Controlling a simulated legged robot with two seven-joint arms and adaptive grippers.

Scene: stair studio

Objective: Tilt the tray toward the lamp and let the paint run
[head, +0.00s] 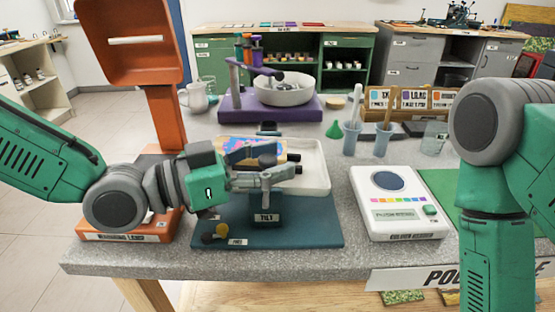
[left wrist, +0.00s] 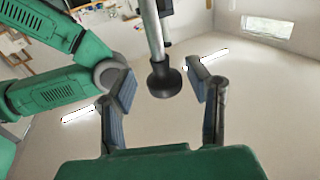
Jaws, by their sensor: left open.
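The white tray (head: 318,172) rests on a blue base (head: 310,232) marked TILT and carries a panel with bright, multicoloured paint (head: 236,144). My left gripper (head: 282,161) is open in front of the tray, partly hiding it. A dark round knob (head: 267,160) shows between its fingers. In the left wrist view the black knob (left wrist: 165,82) on a metal rod (left wrist: 153,35) stands between the spread finger pads, apart from both. The orange warming lamp (head: 168,120) stands left of the tray, partly behind my left arm. My right gripper is out of view.
A white device with a screen (head: 398,205) stands right of the base. Behind are a purple stand (head: 290,108) with a bowl (head: 284,90), a white pitcher (head: 195,97) and blue cups with brushes (head: 352,138). Small yellow and black knobs (head: 215,233) sit on the base's front left.

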